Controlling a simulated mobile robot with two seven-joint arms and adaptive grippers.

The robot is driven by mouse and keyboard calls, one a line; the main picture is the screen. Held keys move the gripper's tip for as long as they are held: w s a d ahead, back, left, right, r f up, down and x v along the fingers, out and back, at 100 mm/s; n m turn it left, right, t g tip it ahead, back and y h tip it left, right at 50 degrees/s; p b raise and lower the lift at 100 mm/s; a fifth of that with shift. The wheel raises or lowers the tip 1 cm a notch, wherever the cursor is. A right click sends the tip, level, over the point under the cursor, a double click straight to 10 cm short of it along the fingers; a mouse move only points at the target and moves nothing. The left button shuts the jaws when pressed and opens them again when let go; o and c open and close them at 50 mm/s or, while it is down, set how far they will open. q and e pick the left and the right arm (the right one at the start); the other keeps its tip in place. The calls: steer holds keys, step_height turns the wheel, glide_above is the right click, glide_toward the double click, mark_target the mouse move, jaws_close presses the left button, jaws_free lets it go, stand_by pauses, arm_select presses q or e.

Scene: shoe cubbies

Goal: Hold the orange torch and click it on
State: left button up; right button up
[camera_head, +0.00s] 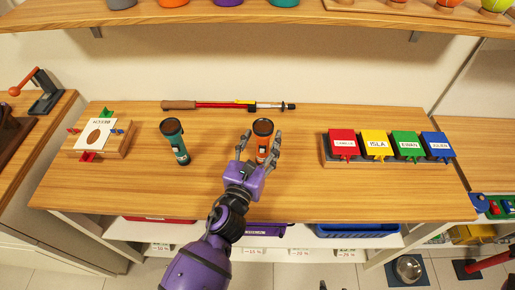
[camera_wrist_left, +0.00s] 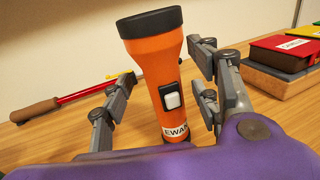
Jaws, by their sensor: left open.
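The orange torch (camera_head: 262,146) stands upright on the wooden table, its black head at the top. In the left wrist view the orange torch (camera_wrist_left: 157,70) shows a white button (camera_wrist_left: 172,100) on a black plate facing me, and a white label reading "EWAN", partly cut off, near its base. My left gripper (camera_head: 259,150) is open, with its fingers on either side of the torch; in the wrist view a gap shows between the fingers (camera_wrist_left: 160,100) and the torch. The torch's foot is hidden behind my purple wrist. My right gripper is not in view.
A teal torch (camera_head: 175,141) stands to the left. A red pole with a brown handle (camera_head: 222,105) lies behind. Four-colour labelled boxes, including a red one (camera_head: 343,144), stand right. A wooden board with a white card (camera_head: 99,136) lies far left. The table front is mostly clear.

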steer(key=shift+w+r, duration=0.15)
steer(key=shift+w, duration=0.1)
arm_select(q)
steer(key=shift+c, duration=1.2)
steer(key=c, duration=1.1)
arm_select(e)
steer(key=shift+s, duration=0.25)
arm_select(q)
steer(key=shift+c, duration=0.2)
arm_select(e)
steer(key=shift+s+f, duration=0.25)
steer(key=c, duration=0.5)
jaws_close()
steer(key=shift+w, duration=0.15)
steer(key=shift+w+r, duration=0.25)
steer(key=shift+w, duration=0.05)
arm_select(q)
steer(key=shift+f, duration=0.1)
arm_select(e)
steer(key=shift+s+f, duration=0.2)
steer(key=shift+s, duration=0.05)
